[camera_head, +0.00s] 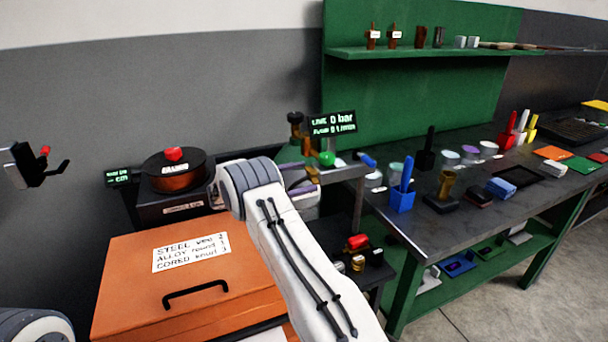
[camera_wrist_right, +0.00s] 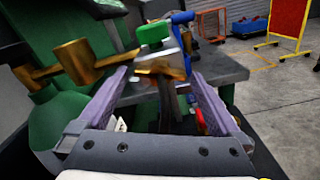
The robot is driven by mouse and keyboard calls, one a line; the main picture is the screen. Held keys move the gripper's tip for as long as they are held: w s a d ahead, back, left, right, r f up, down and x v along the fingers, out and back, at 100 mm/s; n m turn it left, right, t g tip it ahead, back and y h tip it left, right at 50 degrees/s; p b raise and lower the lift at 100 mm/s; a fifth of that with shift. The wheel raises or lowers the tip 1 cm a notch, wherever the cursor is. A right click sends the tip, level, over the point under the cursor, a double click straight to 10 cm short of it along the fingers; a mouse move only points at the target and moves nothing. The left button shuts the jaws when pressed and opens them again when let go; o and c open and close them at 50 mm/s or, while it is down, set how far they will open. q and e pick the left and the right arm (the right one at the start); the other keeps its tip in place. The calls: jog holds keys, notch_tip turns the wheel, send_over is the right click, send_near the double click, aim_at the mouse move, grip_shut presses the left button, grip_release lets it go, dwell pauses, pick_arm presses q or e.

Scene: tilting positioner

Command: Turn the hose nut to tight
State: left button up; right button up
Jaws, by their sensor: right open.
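My right gripper (camera_wrist_right: 158,95) is open in the right wrist view, its two purple fingers spread apart. In the head view it (camera_head: 306,184) is partly hidden behind my right wrist. A brass piece with side wings, which looks like the hose nut (camera_wrist_right: 160,68), shows between and beyond the fingers; I cannot tell if they touch it. A green knob (camera_wrist_right: 154,34) stands above it, and this knob shows in the head view too (camera_head: 327,158). Brass fittings (camera_wrist_right: 82,60) sit on a green bottle (camera_wrist_right: 62,118) at left. My left gripper is not seen.
A display (camera_head: 333,123) reading 0 bar stands behind the knob. An orange case (camera_head: 130,275) lies at front left, with a round dark unit (camera_head: 173,183) behind it. The dark bench (camera_head: 410,215) on the right carries cups and a blue holder (camera_head: 402,200).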

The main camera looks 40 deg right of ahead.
jog(key=shift+s+d, duration=0.1)
jog(key=shift+d, duration=0.3)
jog(key=c, duration=1.1)
jog(key=shift+f+m+b, duration=0.2)
jog(key=shift+m+b, duration=0.4)
jog(key=shift+b, duration=0.3)
jog(key=shift+c, duration=0.2)
jog(key=shift+r+m+b, duration=0.1)
jog(key=shift+m+b, duration=6.4)
jog(key=shift+b, duration=1.5)
